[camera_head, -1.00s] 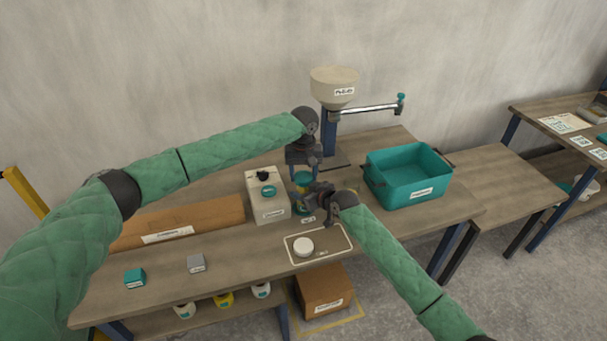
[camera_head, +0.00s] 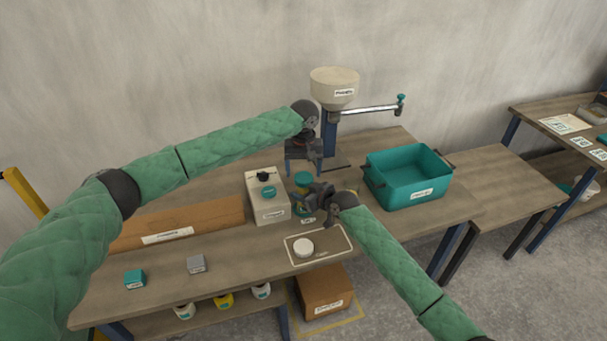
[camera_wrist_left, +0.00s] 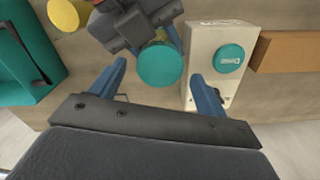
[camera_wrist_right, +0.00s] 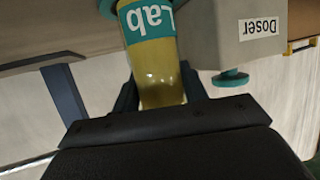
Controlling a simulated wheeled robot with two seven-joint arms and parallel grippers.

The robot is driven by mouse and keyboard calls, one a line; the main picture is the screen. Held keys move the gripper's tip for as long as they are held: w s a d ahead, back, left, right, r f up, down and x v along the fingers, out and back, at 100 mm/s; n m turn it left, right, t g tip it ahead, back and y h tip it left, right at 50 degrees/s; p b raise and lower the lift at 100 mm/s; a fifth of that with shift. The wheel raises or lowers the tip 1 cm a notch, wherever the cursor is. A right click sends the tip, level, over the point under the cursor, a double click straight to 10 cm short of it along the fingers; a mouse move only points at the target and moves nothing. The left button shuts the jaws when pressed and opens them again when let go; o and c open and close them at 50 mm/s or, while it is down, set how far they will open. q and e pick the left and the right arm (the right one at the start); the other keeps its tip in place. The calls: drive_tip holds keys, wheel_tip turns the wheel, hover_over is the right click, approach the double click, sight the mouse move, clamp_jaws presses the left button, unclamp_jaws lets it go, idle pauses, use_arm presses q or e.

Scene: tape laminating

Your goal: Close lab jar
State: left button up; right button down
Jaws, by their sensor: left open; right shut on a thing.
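The lab jar (camera_wrist_right: 158,75), with yellow contents and a teal "Lab" label, stands upright by the white doser box. Its round teal top, which looks like a lid, shows in the left wrist view (camera_wrist_left: 159,65) and the head view (camera_head: 303,178). I cannot tell whether the lid is tight. My right gripper (camera_head: 309,203) is shut on the jar's body from the front. My left gripper (camera_head: 303,170) is open just above the jar, its blue fingers spread on both sides of the teal top with gaps visible in the left wrist view.
The white doser box (camera_head: 267,205) is close on the jar's left. A teal bin (camera_head: 405,193) stands to the right, and a hopper stand (camera_head: 333,88) is behind. A white disc (camera_head: 303,247) lies on an outlined mat in front. The bench's front left is mostly clear.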

use_arm(q)
drive_tip(key=shift+r, duration=1.15)
drive_tip(key=shift+c, duration=0.3)
drive_tip(key=shift+s+f, duration=0.15)
drive_tip(key=shift+f, duration=0.1)
drive_tip(key=shift+s+d+f, duration=0.2)
drive_tip(key=shift+d+f, duration=0.05)
drive_tip(key=shift+d, duration=0.05)
drive_tip(key=shift+w+d+r+h, duration=0.1)
drive_tip(key=shift+d+r+h, duration=0.4)
drive_tip(key=shift+r, duration=0.45)
drive_tip(key=r, duration=0.1)
drive_tip(key=n, duration=0.1)
drive_tip(key=a+r+n, duration=0.1)
drive_tip(key=shift+w+r+y, duration=0.3)
drive_tip(key=shift+w, duration=0.05)
drive_tip(key=shift+s+a+n, duration=0.1)
drive_tip(key=shift+a+n, duration=0.2)
drive_tip(key=shift+n, duration=0.4)
